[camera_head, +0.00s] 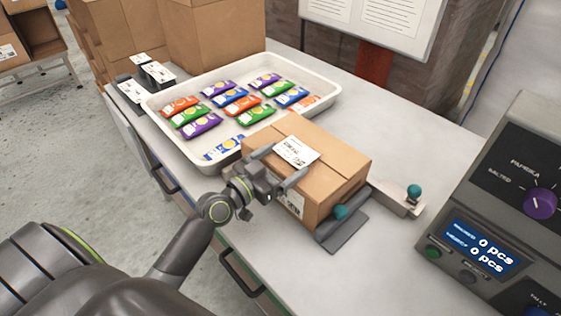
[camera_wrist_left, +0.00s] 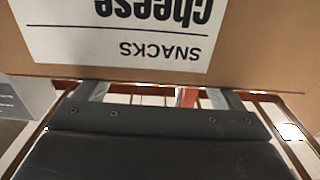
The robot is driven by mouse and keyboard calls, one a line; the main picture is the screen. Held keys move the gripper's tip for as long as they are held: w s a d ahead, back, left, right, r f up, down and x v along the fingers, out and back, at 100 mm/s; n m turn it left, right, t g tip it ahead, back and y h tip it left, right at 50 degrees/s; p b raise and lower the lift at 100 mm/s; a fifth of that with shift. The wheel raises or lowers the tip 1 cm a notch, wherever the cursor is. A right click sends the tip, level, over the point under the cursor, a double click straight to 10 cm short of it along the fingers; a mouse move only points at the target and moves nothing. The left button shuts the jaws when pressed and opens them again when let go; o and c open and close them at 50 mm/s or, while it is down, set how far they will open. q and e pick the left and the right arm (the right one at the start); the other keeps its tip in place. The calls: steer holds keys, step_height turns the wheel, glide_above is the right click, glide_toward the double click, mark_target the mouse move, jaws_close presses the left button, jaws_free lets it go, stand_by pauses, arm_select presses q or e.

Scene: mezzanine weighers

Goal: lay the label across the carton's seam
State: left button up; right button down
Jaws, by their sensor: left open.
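The brown carton (camera_head: 341,163) stands closed on the grey bench. A white printed label (camera_head: 297,151) lies on its top face, apparently flat; the picture is too small to tell exactly how it crosses the seam. My left gripper (camera_head: 284,167) is open at the carton's near upper edge, close beside the label, with nothing visible between its fingers. In the left wrist view the carton's side (camera_wrist_left: 265,50) fills the top, with a white "SNACKS cheese" print upside down; the finger ends (camera_wrist_left: 160,98) reach toward it. Contact cannot be told. My right gripper is out of view.
A white tray (camera_head: 153,104) with several coloured packets sits behind the carton. A counter panel (camera_head: 485,245) reading 0 pcs is at right. Small label-bearing units (camera_head: 157,72) stand at the far left.

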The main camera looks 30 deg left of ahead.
arm_select(q)
steer(key=shift+s+a+f+g+p, duration=0.15)
steer(key=shift+f+g+p, duration=0.15)
steer(key=shift+f+p, duration=0.25)
steer(key=shift+r+p, duration=0.3)
steer(key=shift+p, duration=0.05)
steer(key=s, duration=0.1)
steer(key=s+b, duration=0.1)
steer(key=s+a+f+b, duration=0.1)
steer(key=s, duration=0.1)
steer(key=shift+s+a, duration=0.1)
steer(key=r+b+v, duration=0.1)
steer(key=v, duration=0.6)
steer(key=shift+a, duration=0.1)
